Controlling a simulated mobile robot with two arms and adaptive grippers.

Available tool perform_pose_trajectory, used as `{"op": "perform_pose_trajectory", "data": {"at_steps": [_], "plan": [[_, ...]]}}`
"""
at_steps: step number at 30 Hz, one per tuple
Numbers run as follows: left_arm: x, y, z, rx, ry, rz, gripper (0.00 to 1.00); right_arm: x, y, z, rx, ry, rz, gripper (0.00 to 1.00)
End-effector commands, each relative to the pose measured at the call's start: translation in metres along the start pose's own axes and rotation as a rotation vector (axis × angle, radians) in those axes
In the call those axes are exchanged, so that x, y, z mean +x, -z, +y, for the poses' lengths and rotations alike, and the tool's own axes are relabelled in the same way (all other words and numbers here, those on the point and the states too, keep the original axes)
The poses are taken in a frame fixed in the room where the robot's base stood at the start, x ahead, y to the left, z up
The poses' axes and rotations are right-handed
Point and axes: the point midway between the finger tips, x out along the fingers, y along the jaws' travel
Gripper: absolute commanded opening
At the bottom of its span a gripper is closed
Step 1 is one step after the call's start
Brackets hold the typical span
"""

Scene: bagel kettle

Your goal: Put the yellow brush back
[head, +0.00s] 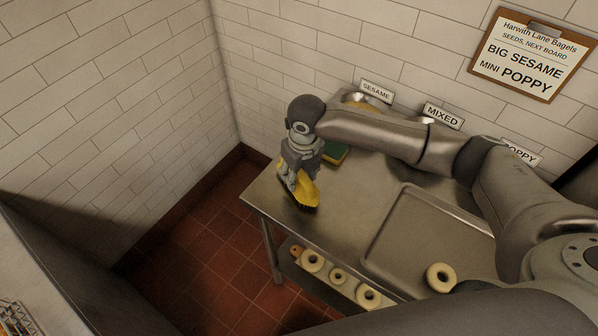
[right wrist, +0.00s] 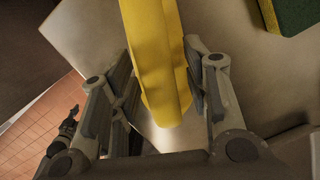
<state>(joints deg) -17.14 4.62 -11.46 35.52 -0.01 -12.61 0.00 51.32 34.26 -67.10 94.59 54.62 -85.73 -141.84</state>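The yellow brush (head: 306,190) is at the left end of the steel table, tilted, with its dark bristles facing down. My right gripper (head: 297,180) is above it with its fingers on both sides of the handle. In the right wrist view, the yellow brush (right wrist: 160,60) runs between the finger pads of my right gripper (right wrist: 165,85), which look closed against its sides. I cannot tell whether the bristles touch the steel table (head: 345,215). My left gripper does not show in the head view.
A green and yellow sponge (head: 335,153) lies behind the brush. Bowls stand at the wall under the SESAME (head: 376,91) and MIXED (head: 443,116) signs, partly hidden by my arm. A tray (head: 395,240) holds a bagel (head: 441,277). Several bagels sit on a lower shelf. Floor lies beyond the left edge.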

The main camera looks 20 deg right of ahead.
Motion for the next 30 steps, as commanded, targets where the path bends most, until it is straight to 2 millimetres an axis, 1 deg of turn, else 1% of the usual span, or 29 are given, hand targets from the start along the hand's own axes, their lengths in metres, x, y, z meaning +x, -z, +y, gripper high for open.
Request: {"op": "perform_pose_trajectory", "data": {"at_steps": [5,8,11,18,21,25,30], "plan": [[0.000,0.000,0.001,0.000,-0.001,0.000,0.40,-0.002,0.000,0.000,0.000,0.000,-0.001,0.43],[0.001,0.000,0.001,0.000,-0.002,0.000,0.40,-0.008,-0.001,0.000,0.000,0.000,-0.002,0.43],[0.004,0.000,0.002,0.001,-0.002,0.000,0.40,-0.023,-0.002,0.000,-0.002,0.000,-0.005,0.43],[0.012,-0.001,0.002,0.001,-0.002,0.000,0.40,-0.075,-0.002,0.000,0.000,0.000,-0.006,0.43],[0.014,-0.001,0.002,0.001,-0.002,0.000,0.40,-0.094,-0.001,0.000,-0.002,0.001,-0.004,0.43],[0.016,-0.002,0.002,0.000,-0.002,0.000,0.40,-0.112,-0.002,0.000,0.001,-0.001,-0.003,0.43],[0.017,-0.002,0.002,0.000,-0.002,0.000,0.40,-0.122,-0.001,0.000,0.001,0.000,0.000,0.43]]}}
